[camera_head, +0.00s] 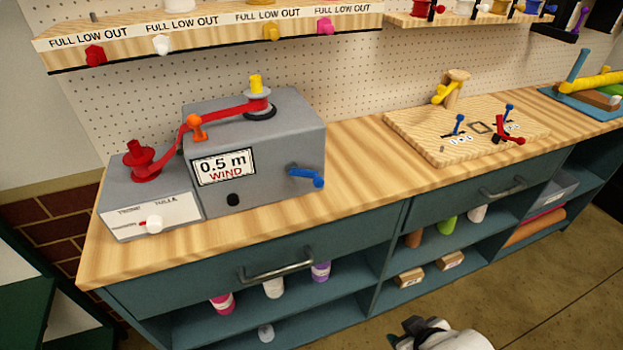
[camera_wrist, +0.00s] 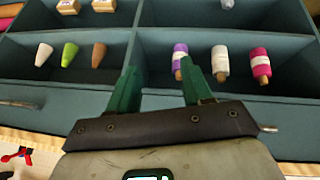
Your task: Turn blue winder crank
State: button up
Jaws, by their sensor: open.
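The grey winder (camera_head: 255,140) stands on the wooden counter and its display reads "0.5 m WIND". Its blue crank (camera_head: 307,176) sticks out low on the right of the front face, with the free end pointing right. A red ribbon (camera_head: 220,113) runs from a red spool (camera_head: 140,160) past an orange knob to the winder's top reel (camera_head: 257,100). In the wrist view, my gripper (camera_wrist: 159,72) has its two green fingers apart with nothing between them, facing the shelves below the counter. The blue crank is out of the wrist view, so my gripper is away from it.
A wooden board (camera_head: 465,130) with small blue and red levers lies right of the winder. Bare counter (camera_head: 355,165) lies between them. A drawer handle (camera_head: 275,270) juts from the counter front. Coloured spools stand on the shelves (camera_wrist: 90,30). A labelled ledge (camera_head: 210,35) overhangs the winder.

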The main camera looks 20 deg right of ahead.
jog(key=w+a+r+n+t, duration=0.35)
jog(key=w+r+t, duration=0.35)
jog(key=w+r, duration=0.4)
jog(key=n+t+y, duration=0.2)
jog(key=n+t, duration=0.3)
send_near(320, 185)
jog(key=shift+m, duration=0.25)
jog(key=w+p, duration=0.1)
jog(key=w, duration=1)
jog(key=shift+a+f, duration=0.1)
jog(key=shift+f, duration=0.05)
jog(key=shift+c, duration=0.4)
grip_shut()
